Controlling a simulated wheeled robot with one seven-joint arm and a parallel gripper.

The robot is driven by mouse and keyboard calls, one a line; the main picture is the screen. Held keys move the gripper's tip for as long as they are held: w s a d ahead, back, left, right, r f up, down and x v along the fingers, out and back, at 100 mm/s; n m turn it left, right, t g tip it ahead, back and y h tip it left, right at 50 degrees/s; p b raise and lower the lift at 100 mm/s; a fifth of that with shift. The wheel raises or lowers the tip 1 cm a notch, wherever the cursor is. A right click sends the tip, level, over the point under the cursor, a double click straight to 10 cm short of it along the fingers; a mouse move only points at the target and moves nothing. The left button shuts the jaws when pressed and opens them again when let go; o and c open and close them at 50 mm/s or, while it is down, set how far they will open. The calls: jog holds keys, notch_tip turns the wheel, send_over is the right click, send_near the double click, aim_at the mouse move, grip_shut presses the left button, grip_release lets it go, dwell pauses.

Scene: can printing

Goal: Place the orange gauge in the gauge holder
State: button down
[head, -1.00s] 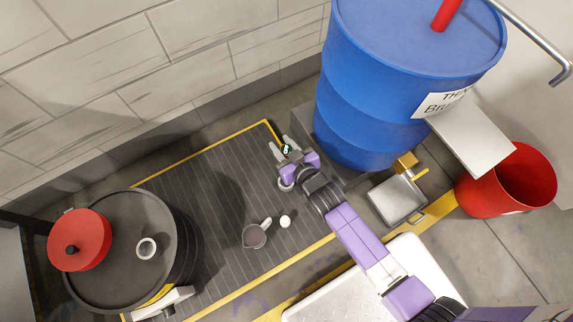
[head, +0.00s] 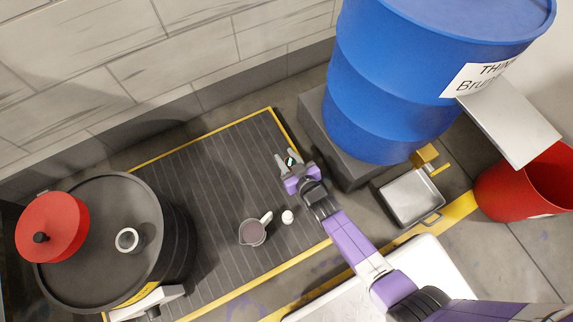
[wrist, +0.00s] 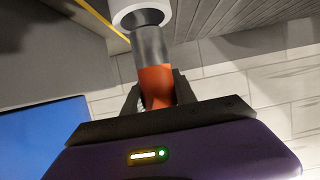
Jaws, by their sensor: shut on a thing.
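In the wrist view, the orange gauge (wrist: 156,85) is between my gripper's dark fingers. A grey metal section (wrist: 150,45) extends from it to a pale ring (wrist: 143,14) with a dark centre. I cannot tell whether that ring belongs to the gauge or is a separate thing. In the head view, my gripper (head: 288,160) is over the far right part of the ribbed mat, and the gauge is hidden or too small to make out. A pale ring-shaped piece (head: 118,240) stands on the black drum; I cannot tell whether it is the gauge holder.
A black drum (head: 75,286) with a red lidded container (head: 62,222) stands at the left. A blue drum (head: 385,100) on a grey block is close right of my gripper. A jug (head: 252,233) and a small white item (head: 287,217) are on the mat (head: 185,180). A metal tray (head: 412,198) and red bin (head: 515,185) are at the right.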

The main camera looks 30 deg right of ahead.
notch_tip(320, 180, down, 4)
jog(key=b, duration=0.3)
jog(key=shift+f, duration=0.2)
jog(key=shift+r, duration=0.1)
jog(key=c, duration=1)
grip_release()
jog(key=shift+s, duration=0.1)
jog(key=p+v, duration=0.6)
jog(key=v, duration=0.6)
